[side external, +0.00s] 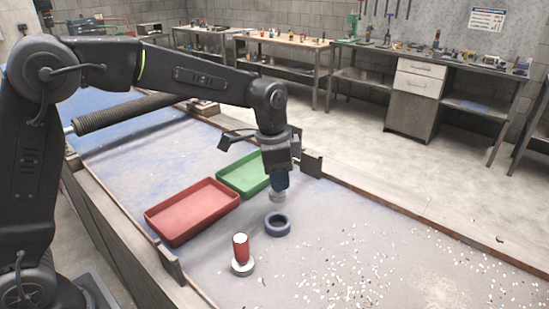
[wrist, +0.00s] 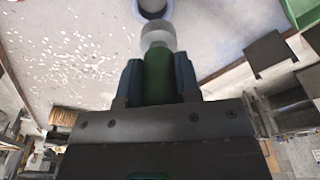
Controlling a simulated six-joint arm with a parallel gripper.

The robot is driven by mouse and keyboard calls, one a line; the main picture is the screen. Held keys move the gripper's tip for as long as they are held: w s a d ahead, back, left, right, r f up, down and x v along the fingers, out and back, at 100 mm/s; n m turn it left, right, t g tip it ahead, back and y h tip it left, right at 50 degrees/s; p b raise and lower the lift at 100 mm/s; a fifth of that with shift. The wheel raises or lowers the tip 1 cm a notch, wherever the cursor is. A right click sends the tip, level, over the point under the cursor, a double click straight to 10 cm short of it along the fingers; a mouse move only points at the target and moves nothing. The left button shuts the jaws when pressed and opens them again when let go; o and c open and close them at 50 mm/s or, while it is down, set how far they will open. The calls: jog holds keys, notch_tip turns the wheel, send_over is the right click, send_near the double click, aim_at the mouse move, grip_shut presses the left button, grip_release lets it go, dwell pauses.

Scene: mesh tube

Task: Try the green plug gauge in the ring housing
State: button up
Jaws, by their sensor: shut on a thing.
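My gripper (wrist: 158,85) is shut on the green plug gauge (wrist: 158,68), whose green handle sits between the two blue fingers in the wrist view. The gauge's pale metal end (wrist: 158,36) sticks out past the fingertips. In the side view my gripper (side external: 280,182) points down, and the gauge's metal end (side external: 277,197) shows below it. The blue-grey ring housing (side external: 278,224) lies on the table just below and apart from the gauge. Part of the ring (wrist: 153,14) shows at the top edge of the wrist view.
A red-handled plug gauge (side external: 241,250) stands upright on the table in front of the ring. A red tray (side external: 192,212) and a green tray (side external: 243,175) lie to the left. White chips (side external: 370,265) are scattered at the right. A low rail (side external: 400,215) edges the table.

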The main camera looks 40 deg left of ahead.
aim_at(278, 193)
jog(key=shift+s+d+f, duration=0.15)
jog(key=shift+s+d, duration=0.15)
jog(key=shift+f, duration=2.65)
jog(key=shift+f, duration=1.45)
dwell(1.1)
dwell(0.5)
jog(key=shift+r, duration=3.5)
